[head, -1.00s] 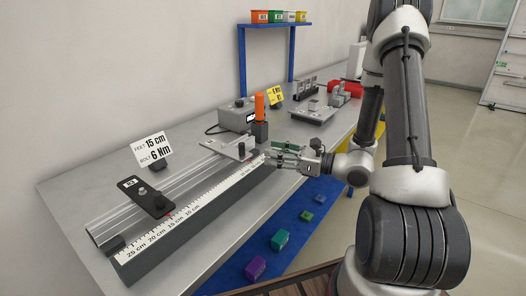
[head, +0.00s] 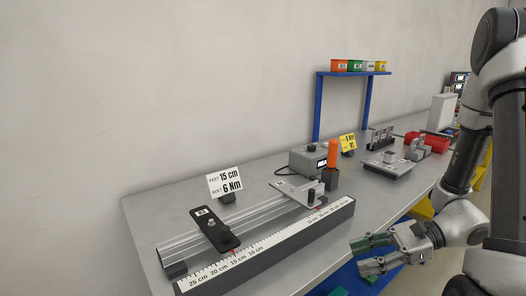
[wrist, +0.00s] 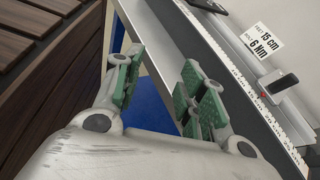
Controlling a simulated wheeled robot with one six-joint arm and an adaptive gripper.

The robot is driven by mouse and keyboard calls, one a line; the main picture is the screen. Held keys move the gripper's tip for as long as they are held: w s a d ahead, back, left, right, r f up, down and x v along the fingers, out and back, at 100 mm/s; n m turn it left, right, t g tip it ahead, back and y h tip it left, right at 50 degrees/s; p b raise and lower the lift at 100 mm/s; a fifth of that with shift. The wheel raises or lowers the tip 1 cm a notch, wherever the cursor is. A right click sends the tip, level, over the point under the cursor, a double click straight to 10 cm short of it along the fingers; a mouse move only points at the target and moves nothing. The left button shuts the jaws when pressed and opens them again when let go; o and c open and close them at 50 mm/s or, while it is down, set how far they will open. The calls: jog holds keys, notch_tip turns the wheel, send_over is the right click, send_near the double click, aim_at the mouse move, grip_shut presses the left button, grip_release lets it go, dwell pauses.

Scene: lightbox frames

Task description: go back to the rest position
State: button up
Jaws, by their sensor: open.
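My gripper (head: 372,254) is in the head view at the lower right, just off the front edge of the workbench (head: 150,215). Its green-padded fingers point left and are apart with nothing between them. In the wrist view the two fingers (wrist: 158,80) also stand apart and empty. A ruler rail (head: 270,244) with a centimetre scale lies on the bench to the left of my gripper. It carries a black clamp plate (head: 212,230) and a grey plate (head: 297,190) further along.
A sign reading 15 cm, 6 Nm (head: 225,182), a grey box (head: 305,160) and an orange-handled tool (head: 332,155) stand behind the rail. A blue shelf (head: 352,74) holds small bins. In the wrist view, brown wooden slats (wrist: 45,70) are close to the left finger.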

jog(key=s+d+r+n+g+h, duration=0.2)
jog(key=s+d+r+n+h, duration=0.15)
jog(key=d+n+h, duration=0.2)
jog(key=s+d+r+n+g+h, duration=0.1)
jog(key=s+d+r+n+h, duration=0.1)
jog(key=s+d+n+h, duration=0.3)
notch_tip(320, 180, up, 13)
jog(key=w+d+n+t+h, duration=0.1)
jog(key=n+t+h, duration=0.2)
jog(key=n+t, duration=0.3)
jog(key=shift+w+d+r+t, duration=0.2)
jog(key=shift+w+d+t, duration=0.1)
jog(key=shift+w, duration=0.1)
jog(key=shift+c, duration=0.5)
dwell(0.8)
